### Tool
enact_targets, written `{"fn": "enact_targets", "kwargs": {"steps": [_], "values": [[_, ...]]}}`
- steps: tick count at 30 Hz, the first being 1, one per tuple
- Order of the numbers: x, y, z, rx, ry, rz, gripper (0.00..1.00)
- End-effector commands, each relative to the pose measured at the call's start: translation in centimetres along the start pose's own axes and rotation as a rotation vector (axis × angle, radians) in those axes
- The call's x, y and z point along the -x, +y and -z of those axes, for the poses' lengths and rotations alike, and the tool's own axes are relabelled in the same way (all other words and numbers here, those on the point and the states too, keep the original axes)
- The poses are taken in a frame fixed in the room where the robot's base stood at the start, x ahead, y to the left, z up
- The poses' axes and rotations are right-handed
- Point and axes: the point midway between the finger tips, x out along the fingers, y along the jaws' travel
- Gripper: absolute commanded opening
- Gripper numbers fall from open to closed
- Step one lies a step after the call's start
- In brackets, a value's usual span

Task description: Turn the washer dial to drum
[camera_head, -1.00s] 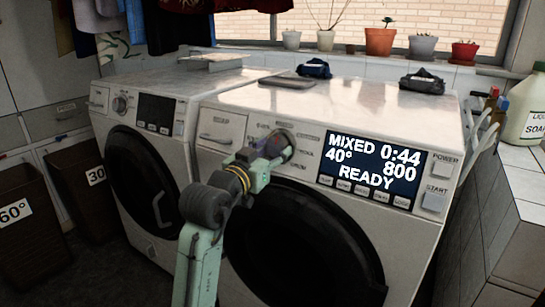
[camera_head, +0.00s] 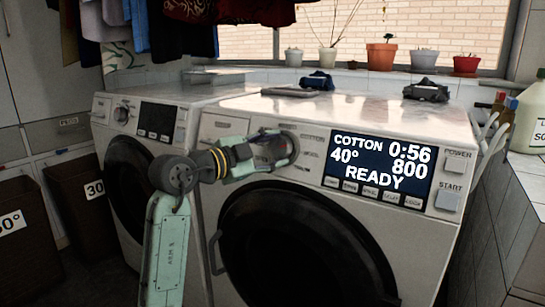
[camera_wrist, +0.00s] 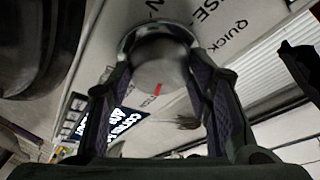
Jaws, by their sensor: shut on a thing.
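The washer (camera_head: 420,240) is the white front-loading machine on the right. Its round dial (camera_head: 284,147) sits on the panel left of the screen, mostly covered by my gripper (camera_head: 278,151). In the wrist view the grey dial (camera_wrist: 160,62) has a red mark on its rim. The two fingers of my gripper (camera_wrist: 163,75) are shut on it from opposite sides. Words printed around the dial include QUICK in the wrist view; others are cut off or too blurred to read.
A second white machine (camera_head: 130,165) stands on the left. POWER (camera_head: 457,162) and START (camera_head: 449,200) buttons are right of the screen. A grey slab (camera_head: 290,91) and dark cloths lie on top. Tiled counter (camera_head: 525,190) edges the right side; dark baskets stand at left.

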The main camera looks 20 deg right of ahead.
Motion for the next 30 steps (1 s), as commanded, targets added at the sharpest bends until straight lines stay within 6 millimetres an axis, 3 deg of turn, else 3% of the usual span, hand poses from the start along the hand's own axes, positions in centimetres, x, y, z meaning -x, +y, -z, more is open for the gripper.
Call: {"fn": "enact_targets", "kwargs": {"steps": [30], "values": [[-0.20, -1.03, 0.41, -0.893, 0.067, -0.325, 0.18]]}}
